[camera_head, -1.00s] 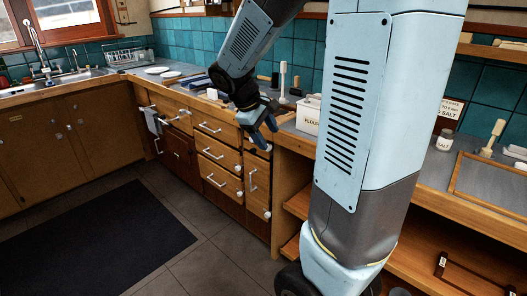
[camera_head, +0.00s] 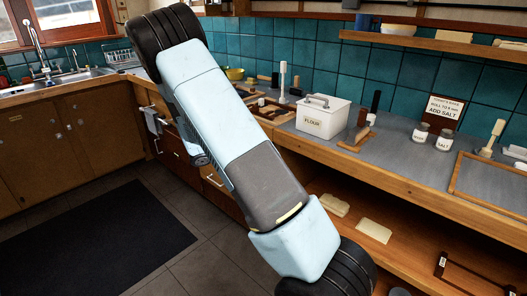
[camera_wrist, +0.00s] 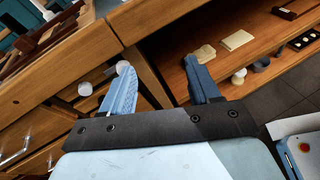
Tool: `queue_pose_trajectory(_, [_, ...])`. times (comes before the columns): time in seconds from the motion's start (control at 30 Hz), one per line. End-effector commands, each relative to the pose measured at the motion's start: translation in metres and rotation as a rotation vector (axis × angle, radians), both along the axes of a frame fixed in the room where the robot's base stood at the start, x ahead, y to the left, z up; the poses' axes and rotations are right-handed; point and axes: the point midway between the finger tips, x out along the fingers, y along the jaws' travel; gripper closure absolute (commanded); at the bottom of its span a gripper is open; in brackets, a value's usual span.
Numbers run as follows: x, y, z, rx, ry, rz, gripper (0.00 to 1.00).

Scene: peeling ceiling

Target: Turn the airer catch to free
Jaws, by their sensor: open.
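I cannot single out an airer catch in either view. In the wrist view, my gripper (camera_wrist: 160,64) is open and empty, its two blue fingers spread in front of the counter's wooden edge and cabinet front. A round white knob (camera_wrist: 123,66) shows at the left fingertip; I cannot tell whether they touch. A second white knob (camera_wrist: 85,89) is a little further left. In the head view, my arm covers the gripper and most of the drawer fronts.
The counter (camera_head: 405,160) carries a flour box (camera_head: 322,120), salt jars (camera_head: 445,140) and a sign (camera_head: 442,110). Below it is an open shelf with pale folded cloths (camera_head: 373,231). Drawer handles (camera_wrist: 15,158) stick out at left in the wrist view. A dark mat (camera_head: 95,240) covers open floor.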

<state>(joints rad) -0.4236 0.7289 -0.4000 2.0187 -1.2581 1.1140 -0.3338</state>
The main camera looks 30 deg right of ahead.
Motion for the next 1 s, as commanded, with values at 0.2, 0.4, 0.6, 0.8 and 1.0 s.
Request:
queue_pose_trajectory(0.2, [0.036,0.008,-0.046,-0.180,0.153,0.156,0.39])
queue_pose_trajectory(0.4, [0.056,0.015,-0.073,-0.291,0.243,0.257,0.39])
queue_pose_trajectory(0.6, [0.064,0.017,-0.083,-0.333,0.276,0.294,0.39])
queue_pose_trajectory(0.8, [0.070,-0.002,-0.082,-0.335,0.277,0.294,0.39])
queue_pose_trajectory(1.0, [0.080,-0.035,-0.083,-0.333,0.276,0.293,0.39])
